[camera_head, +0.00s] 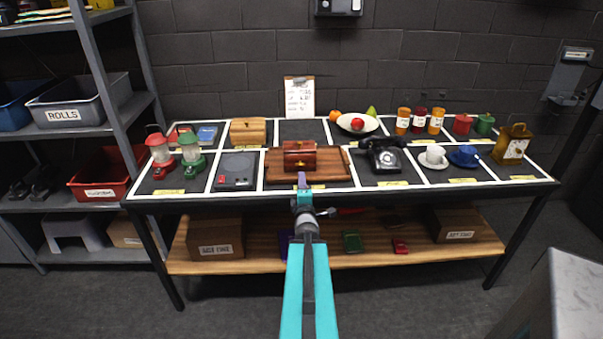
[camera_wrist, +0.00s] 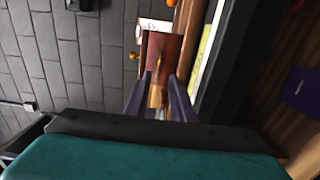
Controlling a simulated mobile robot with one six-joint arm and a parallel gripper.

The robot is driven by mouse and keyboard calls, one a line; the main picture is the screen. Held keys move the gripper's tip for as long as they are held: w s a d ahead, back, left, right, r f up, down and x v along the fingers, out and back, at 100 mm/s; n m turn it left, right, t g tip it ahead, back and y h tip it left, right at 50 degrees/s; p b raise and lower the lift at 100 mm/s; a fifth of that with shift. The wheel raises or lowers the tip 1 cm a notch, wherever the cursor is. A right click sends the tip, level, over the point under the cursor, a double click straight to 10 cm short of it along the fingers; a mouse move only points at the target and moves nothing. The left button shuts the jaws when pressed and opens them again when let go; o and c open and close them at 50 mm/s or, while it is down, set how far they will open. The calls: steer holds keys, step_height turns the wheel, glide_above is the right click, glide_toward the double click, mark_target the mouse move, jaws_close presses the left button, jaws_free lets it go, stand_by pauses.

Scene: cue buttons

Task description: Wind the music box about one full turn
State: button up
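The music box appears to be a small reddish-brown wooden box (camera_head: 299,151) on a brown wooden board (camera_head: 333,167) at the table's middle. It also shows straight ahead in the wrist view (camera_wrist: 165,47), with a small brass-coloured knob (camera_wrist: 133,56) at its edge. My gripper (camera_head: 302,178) is in front of the box, near the table's front edge. In the wrist view its two purple fingers (camera_wrist: 161,82) are apart and point at the box's face. I see nothing clearly held between them. Whether a fingertip touches the box cannot be told.
A black telephone (camera_head: 385,156) stands right of the board and a flat grey device (camera_head: 236,170) left of it. Lanterns (camera_head: 191,153) stand at the left. A fruit plate (camera_head: 357,125) and several jars are behind and right. A shelf (camera_head: 340,256) runs below.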

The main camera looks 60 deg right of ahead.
mark_target(300, 164)
steer(key=shift+w+d+f+b, duration=0.15)
steer(key=shift+d+b, duration=0.15)
steer(key=shift+b, duration=0.5)
steer(key=shift+w+d+r, duration=0.25)
steer(key=shift+w+d, duration=0.05)
steer(key=shift+d, duration=0.05)
steer(key=shift+p+x, duration=1)
steer(key=shift+x, duration=2.55)
jaws_close()
